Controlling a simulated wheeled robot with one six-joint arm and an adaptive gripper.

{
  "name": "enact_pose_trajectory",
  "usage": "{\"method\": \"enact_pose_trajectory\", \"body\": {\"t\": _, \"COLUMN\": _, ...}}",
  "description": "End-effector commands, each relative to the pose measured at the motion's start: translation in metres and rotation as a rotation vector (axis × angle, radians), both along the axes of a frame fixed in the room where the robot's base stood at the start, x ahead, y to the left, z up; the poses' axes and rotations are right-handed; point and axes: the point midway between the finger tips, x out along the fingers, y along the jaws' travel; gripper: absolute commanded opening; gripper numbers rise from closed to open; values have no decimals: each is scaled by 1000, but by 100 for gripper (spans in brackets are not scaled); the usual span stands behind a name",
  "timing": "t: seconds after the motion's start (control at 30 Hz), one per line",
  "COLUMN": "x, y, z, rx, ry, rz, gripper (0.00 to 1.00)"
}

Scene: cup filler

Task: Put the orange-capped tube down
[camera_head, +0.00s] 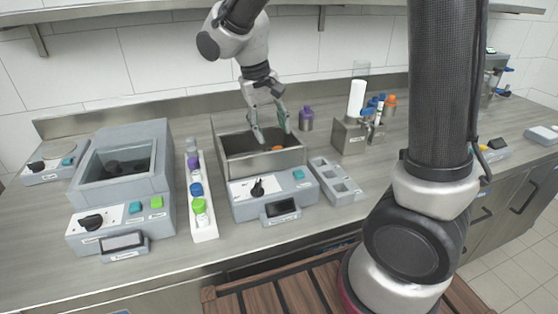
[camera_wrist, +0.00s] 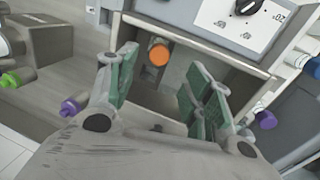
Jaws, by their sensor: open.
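The orange-capped tube (camera_wrist: 158,54) stands inside the open metal bath of the middle device (camera_head: 263,163), near one wall. In the wrist view I see its round orange cap from above; its body is mostly hidden. In the head view a bit of orange (camera_head: 277,148) shows beside my finger. My gripper (camera_head: 269,128) reaches down over the bath. In the wrist view its green-padded fingers (camera_wrist: 155,95) are spread wide, with the cap between and beyond them, touching neither.
Left of the bath stands a white rack (camera_head: 204,220) with several capped tubes. A grey device (camera_head: 124,170) is further left. A purple-capped bottle (camera_head: 306,118) stands behind the bath, and an empty grey rack (camera_head: 337,182) lies to its right.

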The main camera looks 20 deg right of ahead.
Motion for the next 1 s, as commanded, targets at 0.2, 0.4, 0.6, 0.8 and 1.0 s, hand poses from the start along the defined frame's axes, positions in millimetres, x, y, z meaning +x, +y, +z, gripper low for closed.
{"method": "enact_pose_trajectory", "body": {"t": 0.2, "x": -1, "y": -7, "z": -26, "rx": -1, "ry": 3, "rz": -5, "gripper": 51}}
{"method": "enact_pose_trajectory", "body": {"t": 0.4, "x": -3, "y": -14, "z": -57, "rx": -1, "ry": 4, "rz": -6, "gripper": 51}}
{"method": "enact_pose_trajectory", "body": {"t": 0.6, "x": -2, "y": -17, "z": -72, "rx": 1, "ry": 0, "rz": -3, "gripper": 51}}
{"method": "enact_pose_trajectory", "body": {"t": 0.8, "x": -2, "y": -17, "z": -72, "rx": 1, "ry": 0, "rz": -3, "gripper": 47}}
{"method": "enact_pose_trajectory", "body": {"t": 1.0, "x": -2, "y": -17, "z": -71, "rx": 1, "ry": 0, "rz": -3, "gripper": 11}}
